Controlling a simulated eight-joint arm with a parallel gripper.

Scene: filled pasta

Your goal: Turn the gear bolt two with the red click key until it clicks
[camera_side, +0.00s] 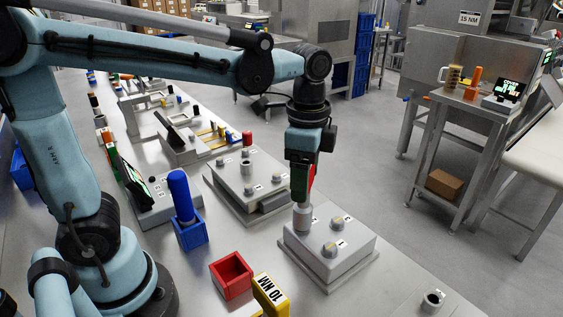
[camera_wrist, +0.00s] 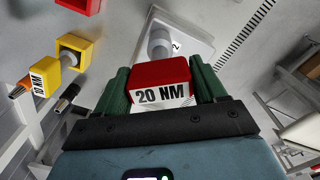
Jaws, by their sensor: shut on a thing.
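The red click key (camera_wrist: 160,72), marked 20 NM, is gripped between the green fingers of my gripper (camera_wrist: 160,88) in the wrist view. In the side view my gripper (camera_side: 301,178) points down, with a strip of the red key (camera_side: 312,174) showing beside a finger. The key's grey socket end (camera_side: 302,215) stands upright at the back left of the grey gear box (camera_side: 345,262). A label "2" shows beside the socket in the wrist view. Bolt two is hidden under the socket, so I cannot tell how fully it is seated. Other bolts (camera_side: 337,222) on the box are uncovered.
An empty red holder (camera_side: 231,287) and a yellow block marked 10 NM (camera_side: 270,295) stand at the front. A blue key (camera_side: 181,195) stands in a blue holder (camera_side: 191,234). Another bolted box (camera_side: 245,184) is close behind left.

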